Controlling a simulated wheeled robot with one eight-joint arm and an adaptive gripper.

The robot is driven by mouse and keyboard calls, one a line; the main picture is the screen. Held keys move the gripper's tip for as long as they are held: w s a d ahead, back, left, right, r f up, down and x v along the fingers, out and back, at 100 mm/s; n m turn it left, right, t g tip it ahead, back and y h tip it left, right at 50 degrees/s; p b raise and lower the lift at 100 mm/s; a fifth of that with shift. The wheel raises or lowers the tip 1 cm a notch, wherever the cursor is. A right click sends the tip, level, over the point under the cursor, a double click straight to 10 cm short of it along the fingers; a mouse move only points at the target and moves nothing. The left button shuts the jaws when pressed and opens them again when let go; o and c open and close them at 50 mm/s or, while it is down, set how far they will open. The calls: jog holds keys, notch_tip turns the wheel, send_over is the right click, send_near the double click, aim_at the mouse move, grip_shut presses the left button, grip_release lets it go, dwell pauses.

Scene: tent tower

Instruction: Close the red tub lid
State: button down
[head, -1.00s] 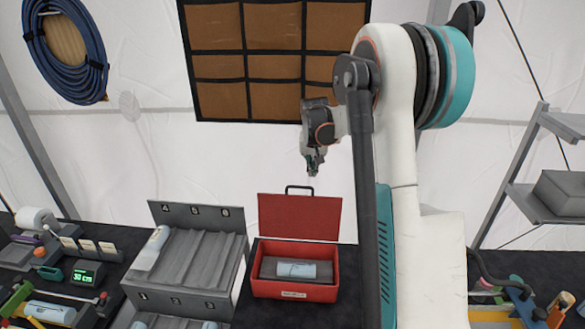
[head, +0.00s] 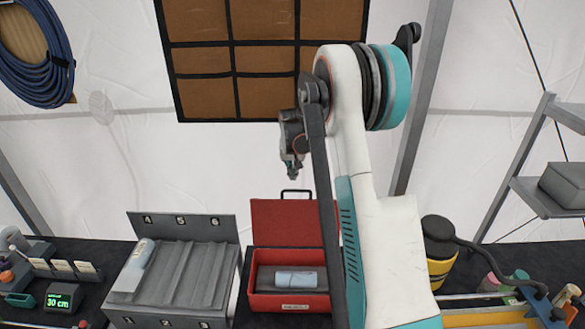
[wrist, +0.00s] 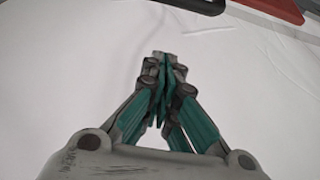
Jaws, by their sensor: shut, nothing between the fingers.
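The red tub (head: 290,302) stands on the dark table, with its lid (head: 284,222) raised upright at the back and a dark handle on the lid's top edge. A pale blue cylinder (head: 296,280) lies inside the tub. My gripper (head: 292,174) is above the lid's handle in the head view, apart from it, pointing down. In the wrist view my gripper (wrist: 163,62) has its fingers together with nothing between them. A piece of the red lid (wrist: 280,8) shows at the top right there. My arm hides part of the tub's right side.
A grey slotted rack (head: 180,275) with a raised numbered back stands left of the tub, holding a pale cylinder (head: 143,250). A small display (head: 62,297) is farther left. A yellow and black container (head: 438,250) and grey shelves (head: 545,190) are at the right.

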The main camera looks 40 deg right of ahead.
jog(key=s+a, duration=0.1)
jog(key=s+a+f+p, duration=0.1)
jog(key=s, duration=0.1)
jog(key=shift+f, duration=0.15)
jog(key=shift+a, duration=0.1)
